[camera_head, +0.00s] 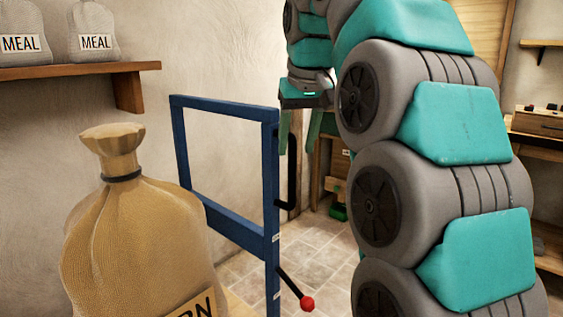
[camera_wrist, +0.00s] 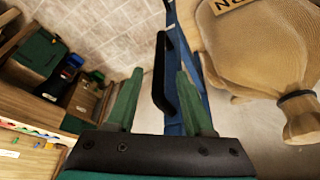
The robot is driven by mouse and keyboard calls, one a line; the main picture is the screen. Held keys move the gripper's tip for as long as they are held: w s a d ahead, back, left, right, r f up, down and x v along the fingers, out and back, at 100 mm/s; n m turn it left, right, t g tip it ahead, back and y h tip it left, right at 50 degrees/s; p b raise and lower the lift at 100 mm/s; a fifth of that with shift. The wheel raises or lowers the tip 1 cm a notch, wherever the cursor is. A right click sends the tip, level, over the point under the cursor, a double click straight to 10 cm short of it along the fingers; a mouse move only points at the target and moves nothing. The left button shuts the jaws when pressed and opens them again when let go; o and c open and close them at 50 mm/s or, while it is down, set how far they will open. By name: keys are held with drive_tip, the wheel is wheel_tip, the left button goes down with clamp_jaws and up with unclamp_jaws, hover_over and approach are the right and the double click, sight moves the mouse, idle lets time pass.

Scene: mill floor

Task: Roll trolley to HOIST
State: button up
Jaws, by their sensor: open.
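The trolley has a blue upright frame (camera_head: 270,190) with a black vertical handle (camera_head: 292,170) on its right post. A lever with a red knob (camera_head: 307,303) sticks out low on that post. A tan tied sack (camera_head: 135,235) stands by the frame, its label partly cut off. My gripper (camera_head: 297,148) is at the handle's upper part, fingers pointing down. In the wrist view, my gripper (camera_wrist: 160,72) is open, with the black handle (camera_wrist: 160,75) appearing between its green fingers, not clamped. The sack (camera_wrist: 255,45) is on the right. I see no HOIST sign.
A wooden shelf (camera_head: 75,69) with MEAL sacks is on the left wall. Wooden benches (camera_head: 535,128) stand at the right. Bare tiled floor (camera_head: 318,245) shows beyond the frame. The wrist view shows wooden furniture with dark and green items (camera_wrist: 40,52) at left.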

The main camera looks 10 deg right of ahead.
sight(293, 162)
drive_tip(key=shift+w, duration=0.15)
drive_tip(key=shift+x, duration=3.8)
clamp_jaws()
